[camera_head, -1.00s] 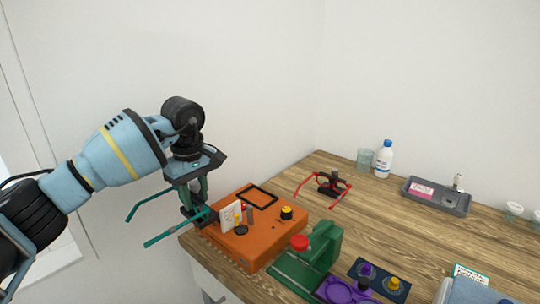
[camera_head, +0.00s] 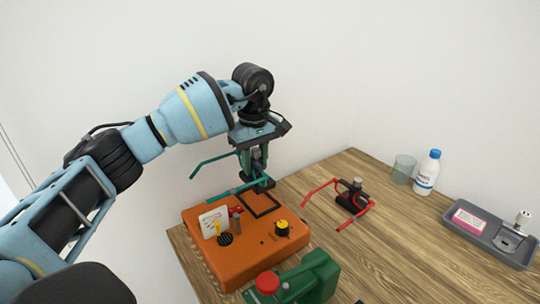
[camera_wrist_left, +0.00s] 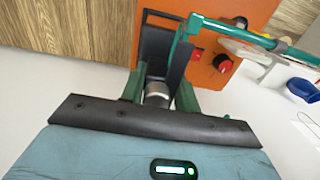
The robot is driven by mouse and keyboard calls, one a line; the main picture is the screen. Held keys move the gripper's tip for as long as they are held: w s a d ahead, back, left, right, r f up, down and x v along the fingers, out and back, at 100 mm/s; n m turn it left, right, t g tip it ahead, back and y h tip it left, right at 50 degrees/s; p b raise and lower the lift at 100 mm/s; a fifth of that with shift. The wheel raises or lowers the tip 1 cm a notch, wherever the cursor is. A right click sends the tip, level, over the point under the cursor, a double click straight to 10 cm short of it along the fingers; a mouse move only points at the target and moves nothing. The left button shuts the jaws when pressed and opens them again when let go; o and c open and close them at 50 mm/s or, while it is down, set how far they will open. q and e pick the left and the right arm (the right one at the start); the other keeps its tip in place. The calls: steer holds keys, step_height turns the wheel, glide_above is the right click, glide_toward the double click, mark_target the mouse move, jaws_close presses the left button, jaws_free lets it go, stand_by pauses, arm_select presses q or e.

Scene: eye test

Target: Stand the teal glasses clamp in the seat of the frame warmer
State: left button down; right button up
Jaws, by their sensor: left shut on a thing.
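My left gripper (camera_head: 256,168) is shut on the teal glasses clamp (camera_head: 240,190), pointing down. The clamp has a dark base and thin teal arms reaching to the left; it looks roughly upright. The orange frame warmer (camera_head: 215,262) stands below, with a black square-framed seat (camera_head: 268,213) on its top. The clamp's base overlaps the far edge of the seat in the head view; whether it touches cannot be told. In the left wrist view the clamp's teal arm (camera_wrist_left: 230,31) crosses in front of the orange warmer (camera_wrist_left: 250,12). My right gripper is not in view.
The warmer's top carries a white card (camera_head: 213,221), a yellow-black knob (camera_head: 282,228) and small controls. A red glasses clamp (camera_head: 352,200) stands to the right. A green device (camera_head: 315,280) with a red knob is in front. A bottle (camera_head: 427,174), glass (camera_head: 403,170) and grey tray (camera_head: 485,240) stand farther right.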

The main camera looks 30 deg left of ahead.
mark_target(255, 176)
arm_select(q)
steer(key=shift+r, duration=0.1)
steer(key=shift+s, duration=0.1)
